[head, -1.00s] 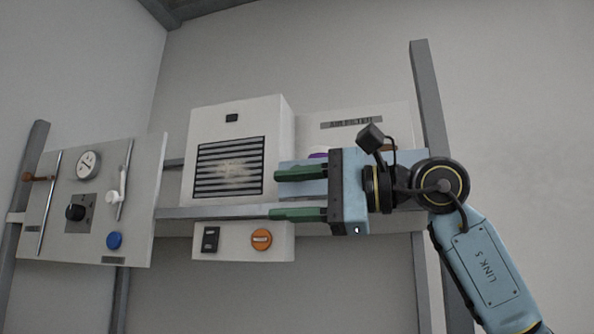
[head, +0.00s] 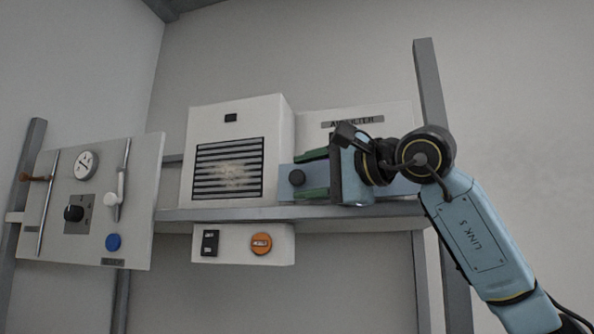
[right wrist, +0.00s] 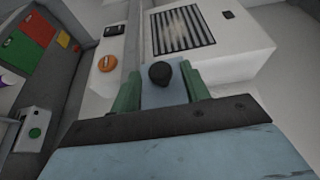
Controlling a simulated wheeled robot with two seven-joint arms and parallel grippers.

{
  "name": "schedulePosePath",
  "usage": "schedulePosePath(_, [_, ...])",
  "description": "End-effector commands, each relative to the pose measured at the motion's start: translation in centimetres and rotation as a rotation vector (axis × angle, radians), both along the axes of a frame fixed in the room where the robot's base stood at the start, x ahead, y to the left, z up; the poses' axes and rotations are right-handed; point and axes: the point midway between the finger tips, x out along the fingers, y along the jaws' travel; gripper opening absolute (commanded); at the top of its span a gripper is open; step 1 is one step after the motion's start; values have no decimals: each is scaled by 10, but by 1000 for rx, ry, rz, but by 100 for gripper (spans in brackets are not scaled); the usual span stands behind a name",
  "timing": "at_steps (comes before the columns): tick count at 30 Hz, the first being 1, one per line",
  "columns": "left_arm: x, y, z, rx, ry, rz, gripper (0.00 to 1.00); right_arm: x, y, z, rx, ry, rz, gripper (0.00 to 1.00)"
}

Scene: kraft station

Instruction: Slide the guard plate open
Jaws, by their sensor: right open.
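The guard plate (head: 286,190) is a flat light-blue plate on the rail, just right of the striped vent, with a round black knob (head: 297,178) near its left end. My right gripper (head: 302,175) comes from the right with its green fingers apart, one above and one below the knob's level. In the right wrist view the knob (right wrist: 160,73) stands between the tips of the open fingers (right wrist: 161,78), with no clear contact. The gripper hides much of the plate's middle. My left gripper is not in view.
A white box with a striped vent (head: 229,168) stands left of the plate. Below the rail (head: 225,214) are a black switch (head: 210,243) and an orange knob (head: 261,243). A control panel (head: 140,180) hangs at left, and a grey post (head: 431,90) stands at right.

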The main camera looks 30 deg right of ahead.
Motion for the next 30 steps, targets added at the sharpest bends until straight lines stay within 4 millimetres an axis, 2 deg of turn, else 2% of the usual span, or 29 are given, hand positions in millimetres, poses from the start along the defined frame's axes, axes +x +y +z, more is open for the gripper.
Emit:
schedulePosePath(6, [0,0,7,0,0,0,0,21,7,1,1,1,1,46])
schedulePosePath(16, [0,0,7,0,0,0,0,24,8,0,1,-1,1,46])
schedulePosePath(27, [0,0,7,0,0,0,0,24,8,0,1,0,1,0])
schedulePosePath(30, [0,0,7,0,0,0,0,24,8,0,1,0,1,0])
